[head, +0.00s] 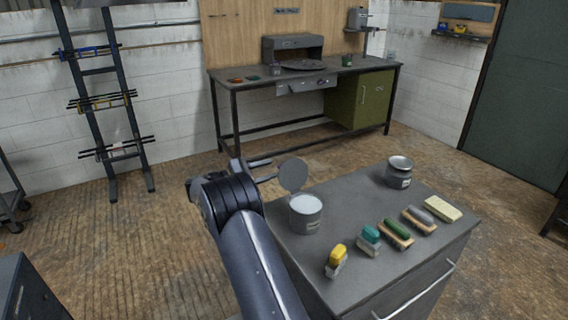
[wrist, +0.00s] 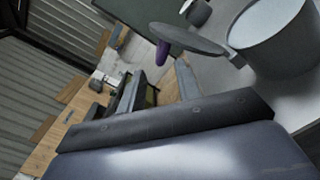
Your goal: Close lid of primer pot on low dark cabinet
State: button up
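The primer pot (head: 306,215) is a grey can on the left part of the low dark cabinet (head: 345,262). Its round grey lid (head: 293,174) stands raised, tilted up at the rim's far left side. In the wrist view the lid (wrist: 190,39) shows nearly edge-on, beside the pot (wrist: 275,42), with a purple knob (wrist: 163,53) on its outer face. My gripper (head: 266,170) is left of the lid, its fingers apart and empty. In the wrist view the gap between the fingertips (wrist: 161,70) lies just below the knob; contact is not visible.
A second pot (head: 399,172) stands at the cabinet's back right. Several brushes, including a yellow one (head: 338,257) and a green one (head: 397,230), and a pale sponge (head: 443,208) line the front edge. A workbench (head: 225,75) stands against the back wall.

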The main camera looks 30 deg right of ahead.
aim_at(285, 163)
jog(key=d, duration=0.4)
jog(key=d+p, duration=0.1)
jog(key=d, duration=0.2)
jog(key=shift+s, duration=0.25)
jog(key=shift+c, duration=0.5)
jog(key=shift+r, duration=0.1)
jog(key=c, duration=0.6)
grip_shut()
